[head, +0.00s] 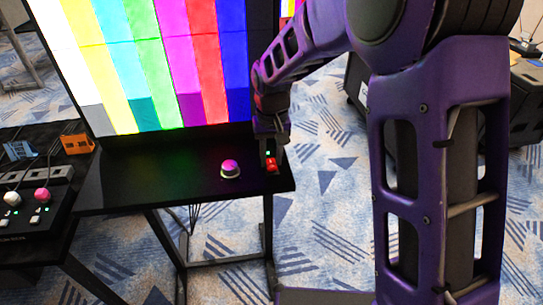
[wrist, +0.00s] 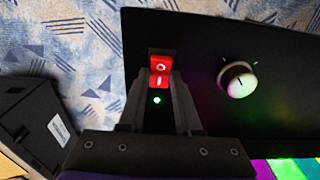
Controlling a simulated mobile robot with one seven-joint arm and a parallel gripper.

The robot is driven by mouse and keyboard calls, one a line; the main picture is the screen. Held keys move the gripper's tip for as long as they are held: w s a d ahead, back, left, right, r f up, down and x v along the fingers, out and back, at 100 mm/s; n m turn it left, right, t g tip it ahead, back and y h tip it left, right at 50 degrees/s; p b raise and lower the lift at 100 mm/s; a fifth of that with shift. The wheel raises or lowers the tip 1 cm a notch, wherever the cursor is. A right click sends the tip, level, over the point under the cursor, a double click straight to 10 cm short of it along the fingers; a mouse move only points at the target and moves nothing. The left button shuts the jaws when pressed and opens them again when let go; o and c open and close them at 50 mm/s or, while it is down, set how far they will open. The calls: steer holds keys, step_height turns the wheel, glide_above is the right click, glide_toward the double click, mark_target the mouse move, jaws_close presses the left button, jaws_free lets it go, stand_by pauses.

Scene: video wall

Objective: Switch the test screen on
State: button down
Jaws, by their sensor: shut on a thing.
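The test screen (head: 150,65) stands behind a black shelf and shows bright vertical colour bars. A red rocker switch (head: 271,166) sits near the shelf's right end; in the wrist view the switch (wrist: 161,65) shows a ring mark and a bar mark. A small green light (wrist: 157,100) glows beside it, between my fingers. My gripper (head: 271,152) points down at the switch; in the wrist view its fingertips (wrist: 161,80) are on either side of the red switch, shut on it. Part of the switch is hidden by the fingers.
A round knob (head: 231,169) stands on the black shelf (head: 130,187) left of the switch. A control box (head: 30,222) with white and pink knobs is at the far left, with an orange item (head: 77,144) behind.

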mark_target(272, 166)
steer(key=c, duration=0.6)
jaws_free()
steer(key=shift+r, duration=0.1)
step_height(272, 166, up, 17)
steer(key=s, duration=0.1)
steer(key=shift+d, duration=0.15)
steer(key=shift+r, duration=0.1)
